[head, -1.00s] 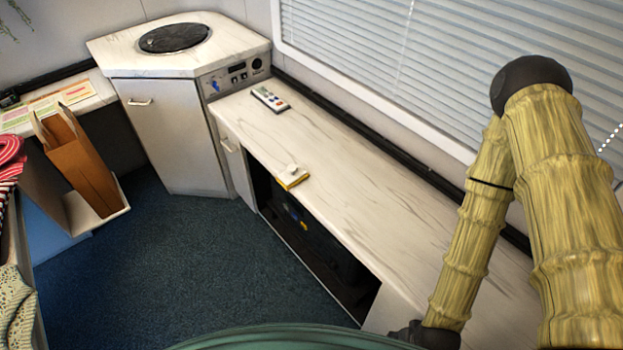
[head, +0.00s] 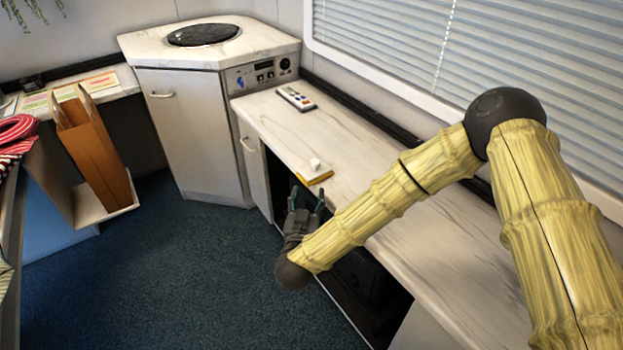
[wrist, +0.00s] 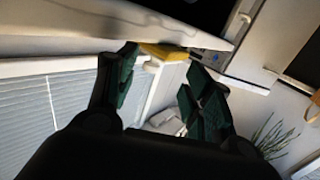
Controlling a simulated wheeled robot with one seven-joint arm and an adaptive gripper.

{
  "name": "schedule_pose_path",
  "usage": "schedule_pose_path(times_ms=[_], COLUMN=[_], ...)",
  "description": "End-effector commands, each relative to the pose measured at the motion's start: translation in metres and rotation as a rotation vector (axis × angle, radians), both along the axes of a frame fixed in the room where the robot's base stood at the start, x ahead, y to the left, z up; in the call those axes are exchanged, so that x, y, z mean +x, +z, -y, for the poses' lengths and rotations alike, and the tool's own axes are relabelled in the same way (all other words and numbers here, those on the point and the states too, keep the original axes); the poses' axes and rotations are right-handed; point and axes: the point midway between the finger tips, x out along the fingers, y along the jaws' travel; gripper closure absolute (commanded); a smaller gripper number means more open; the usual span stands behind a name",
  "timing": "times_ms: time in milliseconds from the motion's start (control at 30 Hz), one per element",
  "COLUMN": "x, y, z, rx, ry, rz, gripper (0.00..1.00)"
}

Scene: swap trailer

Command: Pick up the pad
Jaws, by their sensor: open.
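The pad (head: 314,178) is a small flat yellow slab on the front edge of the long marble-look counter. A small white object (head: 315,163) sits on top of it. My gripper (head: 307,199) is open and empty, just in front of the counter edge and slightly below the pad, its two dark green fingers pointing up towards it. In the wrist view the yellow pad (wrist: 165,52) shows between the open fingers (wrist: 162,68), near the counter edge; whether they touch it cannot be told.
A remote-like device (head: 295,98) lies farther back on the counter (head: 350,150). A corner cabinet (head: 200,130) with a round dark top stands beyond. An open dark shelf space (head: 370,280) lies under the counter. A brown paper bag (head: 95,150) is at left. The blue carpet (head: 170,270) is clear.

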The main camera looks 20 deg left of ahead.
Motion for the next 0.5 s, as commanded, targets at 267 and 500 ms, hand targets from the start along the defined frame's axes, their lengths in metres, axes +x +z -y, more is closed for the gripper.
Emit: schedule_pose_path(times_ms=[267,500], x=[0.027,0.059], y=[0.035,0.035], z=[-0.003,-0.007], rx=[0.027,0.026], ry=[-0.068,-0.066], rz=[0.042,0.041], gripper=[0.49,0.49])
